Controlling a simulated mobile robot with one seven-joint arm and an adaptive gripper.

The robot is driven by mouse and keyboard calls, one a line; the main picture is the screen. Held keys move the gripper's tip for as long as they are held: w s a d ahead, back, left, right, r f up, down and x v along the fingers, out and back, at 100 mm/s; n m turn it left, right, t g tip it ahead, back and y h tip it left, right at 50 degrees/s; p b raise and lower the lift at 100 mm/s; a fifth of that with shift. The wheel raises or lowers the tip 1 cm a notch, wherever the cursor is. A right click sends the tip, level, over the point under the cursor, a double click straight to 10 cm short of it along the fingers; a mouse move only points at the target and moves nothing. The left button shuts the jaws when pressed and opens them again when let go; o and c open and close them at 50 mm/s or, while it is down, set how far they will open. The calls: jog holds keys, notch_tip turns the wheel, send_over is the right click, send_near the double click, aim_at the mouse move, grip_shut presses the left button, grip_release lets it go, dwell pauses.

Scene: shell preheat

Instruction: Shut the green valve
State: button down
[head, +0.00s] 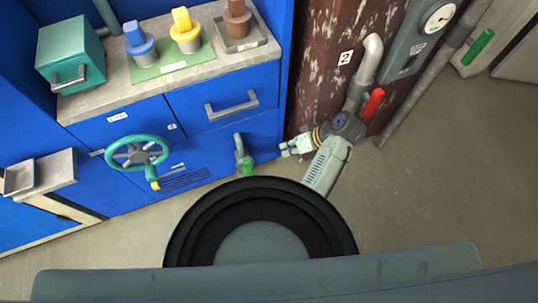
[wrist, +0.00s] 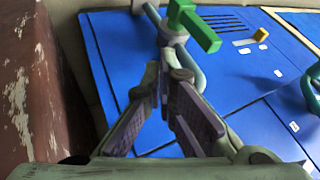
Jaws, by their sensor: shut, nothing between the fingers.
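A green lever handle (head: 248,166) sits on a short grey-green pipe (head: 239,146) low on the blue cabinet front. In the wrist view the green handle (wrist: 200,27) is at the top, just beyond my fingertips, slanting down to the right beside the pipe (wrist: 169,30). I cannot tell its exact angle to the pipe. My gripper (head: 287,150) is right of the handle in the head view, apart from it. In the wrist view my gripper's fingers (wrist: 165,76) converge below the handle, shut and empty. The fingertips overlap the pipe in the picture; contact is unclear.
A teal handwheel (head: 137,153) is on the cabinet to the left. A red lever (head: 373,103) is close to my wrist, by a grey pipe (head: 368,60) on the rusty column (head: 318,50). Another green handle (head: 477,46) is far right. The floor at right is clear.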

aim_at(248, 168)
jog(key=shift+a+f, duration=0.1)
jog(key=shift+a, duration=0.1)
jog(key=a+f, duration=0.7)
jog(key=a, duration=0.2)
jog(key=shift+w+f, duration=0.35)
jog(key=shift+w, duration=0.1)
jog(key=shift+a+p, duration=0.15)
jog(key=shift+p, duration=0.25)
jog(key=shift+s+a+r+h+p, duration=0.1)
jog(key=shift+a+r+h+p, duration=0.1)
jog(key=shift+h+p, duration=0.15)
